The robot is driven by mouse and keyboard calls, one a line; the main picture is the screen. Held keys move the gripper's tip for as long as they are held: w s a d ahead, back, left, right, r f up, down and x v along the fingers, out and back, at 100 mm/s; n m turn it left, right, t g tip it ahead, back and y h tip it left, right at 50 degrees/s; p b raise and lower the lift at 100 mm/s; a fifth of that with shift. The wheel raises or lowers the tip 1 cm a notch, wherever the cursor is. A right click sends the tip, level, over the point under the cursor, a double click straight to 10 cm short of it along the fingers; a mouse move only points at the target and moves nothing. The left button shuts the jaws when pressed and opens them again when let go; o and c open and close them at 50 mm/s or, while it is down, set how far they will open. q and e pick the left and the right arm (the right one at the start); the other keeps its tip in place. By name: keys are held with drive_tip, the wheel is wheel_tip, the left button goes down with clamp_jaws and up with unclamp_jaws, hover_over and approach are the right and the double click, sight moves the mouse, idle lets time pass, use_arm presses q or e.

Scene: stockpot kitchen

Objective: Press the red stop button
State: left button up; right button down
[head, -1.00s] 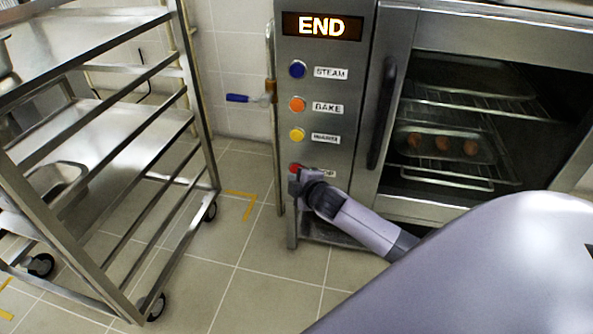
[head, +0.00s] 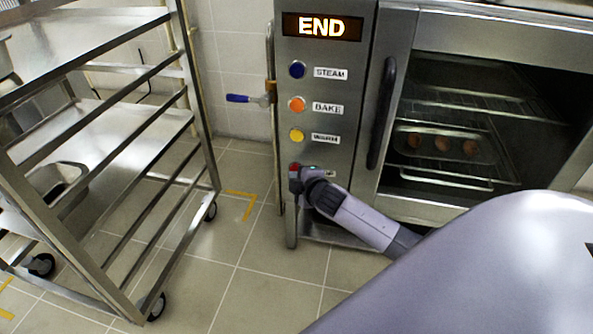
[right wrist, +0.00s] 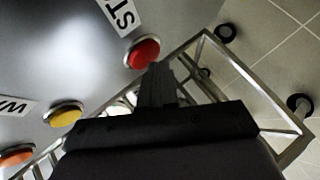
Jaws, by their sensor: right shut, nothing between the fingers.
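The red stop button (right wrist: 143,52) is a round dome on the oven's steel panel, the lowest of the panel's buttons. In the head view only a sliver of red (head: 294,167) shows behind my right gripper (head: 297,182). In the right wrist view my right gripper (right wrist: 158,72) is shut and empty, its fingertips close to the button's lower edge. I cannot tell whether they touch it. The display (head: 321,26) above reads END. My left gripper is not in view.
Above the stop button are the yellow (head: 297,135), orange (head: 297,104) and blue (head: 297,69) buttons. A blue-handled valve (head: 240,98) is left of the panel. The oven door handle (head: 381,113) is to the right. A wheeled steel rack (head: 120,150) stands at the left.

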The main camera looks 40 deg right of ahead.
drive_tip(key=shift+w+d, duration=0.3)
idle(0.6)
drive_tip(key=shift+s+a+p, duration=0.55)
drive_tip(key=shift+a, duration=0.1)
drive_tip(key=s+a+p, duration=0.1)
drive_tip(key=s+a, duration=0.2)
drive_tip(key=shift+s+a+p, duration=0.15)
drive_tip(key=shift+a+p, duration=0.25)
drive_tip(key=shift+a, duration=0.1)
idle(0.8)
